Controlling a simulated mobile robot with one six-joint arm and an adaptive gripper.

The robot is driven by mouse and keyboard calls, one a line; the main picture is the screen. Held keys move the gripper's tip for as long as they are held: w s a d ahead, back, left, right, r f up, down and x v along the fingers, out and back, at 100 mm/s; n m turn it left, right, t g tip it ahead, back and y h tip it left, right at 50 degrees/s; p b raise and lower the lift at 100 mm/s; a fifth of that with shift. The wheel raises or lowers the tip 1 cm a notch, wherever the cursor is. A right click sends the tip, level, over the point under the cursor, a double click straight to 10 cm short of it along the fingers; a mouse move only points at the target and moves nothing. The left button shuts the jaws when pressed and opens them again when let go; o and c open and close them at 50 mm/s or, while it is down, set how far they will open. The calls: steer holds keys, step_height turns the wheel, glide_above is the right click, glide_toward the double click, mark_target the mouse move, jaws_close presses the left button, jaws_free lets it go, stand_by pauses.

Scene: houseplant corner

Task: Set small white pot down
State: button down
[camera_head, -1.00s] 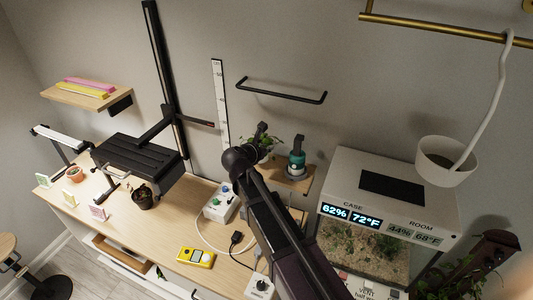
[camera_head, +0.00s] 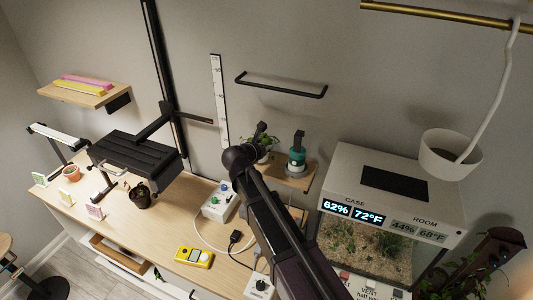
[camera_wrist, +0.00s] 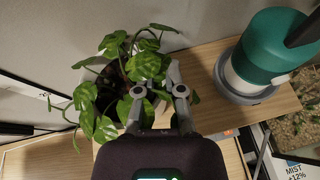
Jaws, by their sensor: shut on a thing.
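A leafy green plant (camera_wrist: 120,85) fills the left middle of the wrist view, its leaves hiding most of the small white pot. It also shows in the head view (camera_head: 265,143), partly behind my arm. My gripper (camera_wrist: 158,92) is shut on the pot, with its fingers among the leaves at the pot's near side. The pot is at the left part of a small wooden wall shelf (camera_wrist: 205,62). Whether its base touches the shelf is hidden.
A green and white bottle (camera_wrist: 262,55) stands in a grey dish on the shelf, just right of the plant. A glass case (camera_head: 365,245) stands to the right. A towel bar (camera_head: 281,84) is on the wall above. Bare shelf shows between plant and bottle.

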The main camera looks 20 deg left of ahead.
steer(key=shift+f, duration=0.4)
steer(key=shift+f+b, duration=0.1)
steer(key=shift+b, duration=0.2)
steer(key=c, duration=0.7)
jaws_free()
steer(key=shift+c, duration=0.2)
steer(key=shift+r, duration=0.2)
steer(key=p+v, duration=0.5)
steer(key=v, duration=0.7)
